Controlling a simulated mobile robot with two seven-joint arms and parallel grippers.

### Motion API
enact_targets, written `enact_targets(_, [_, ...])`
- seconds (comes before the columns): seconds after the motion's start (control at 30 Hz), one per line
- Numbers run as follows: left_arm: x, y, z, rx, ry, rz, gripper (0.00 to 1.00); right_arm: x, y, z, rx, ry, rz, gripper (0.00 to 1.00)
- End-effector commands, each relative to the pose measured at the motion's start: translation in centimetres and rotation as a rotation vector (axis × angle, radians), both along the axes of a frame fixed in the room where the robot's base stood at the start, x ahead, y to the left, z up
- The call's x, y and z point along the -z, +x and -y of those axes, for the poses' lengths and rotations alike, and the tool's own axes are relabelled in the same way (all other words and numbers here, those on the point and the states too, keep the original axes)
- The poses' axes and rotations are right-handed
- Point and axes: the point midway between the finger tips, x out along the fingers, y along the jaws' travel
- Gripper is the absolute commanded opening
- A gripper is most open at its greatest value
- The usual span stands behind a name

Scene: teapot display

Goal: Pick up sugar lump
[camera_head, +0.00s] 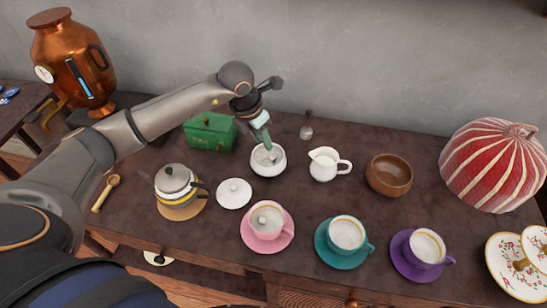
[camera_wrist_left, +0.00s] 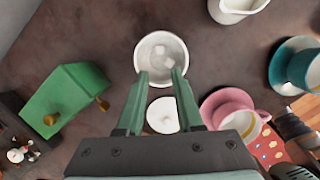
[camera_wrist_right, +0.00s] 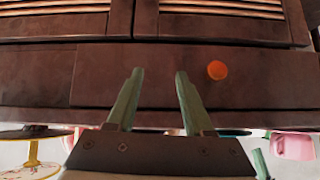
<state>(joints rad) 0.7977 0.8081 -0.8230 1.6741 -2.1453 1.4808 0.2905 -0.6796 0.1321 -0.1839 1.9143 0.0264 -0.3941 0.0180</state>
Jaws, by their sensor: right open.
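A white sugar bowl (camera_head: 268,172) stands on the dark table, and pale lumps (camera_head: 266,157) show faintly inside it. My left gripper (camera_head: 264,142) points down at the bowl, its fingertips at or just above the opening. In the left wrist view the fingers (camera_wrist_left: 160,74) are apart with the white bowl (camera_wrist_left: 163,38) beyond them, and no lump shows clearly between them. My right gripper (camera_wrist_right: 158,74) is open and empty, facing the dark wooden drawer fronts; it is not in the head view.
A white lid (camera_head: 233,193) lies front left of the bowl. A green tea box (camera_head: 210,131) is left, a white creamer (camera_head: 324,164) and wooden bowl (camera_head: 389,174) right. Pink (camera_head: 266,223), teal (camera_head: 346,236) and purple (camera_head: 425,250) cups stand in front. A teapot (camera_head: 174,180) stands left.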

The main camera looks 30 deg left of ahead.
Motion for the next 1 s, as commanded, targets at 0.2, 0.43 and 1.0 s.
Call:
enact_targets(0.2, [3.2,0.8,0.4,0.002,-0.003,0.0,0.35,0.0,0.0,0.0,-0.001,0.001,0.0,0.52])
enact_targets(0.43, [4.8,1.5,0.7,0.001,-0.005,-0.002,0.35,-0.2,0.0,0.0,-0.001,0.0,-0.001,0.52])
enact_targets(1.0, [8.5,2.8,1.0,0.003,-0.004,0.002,0.35,-0.2,0.0,0.0,-0.001,0.001,0.0,0.52])
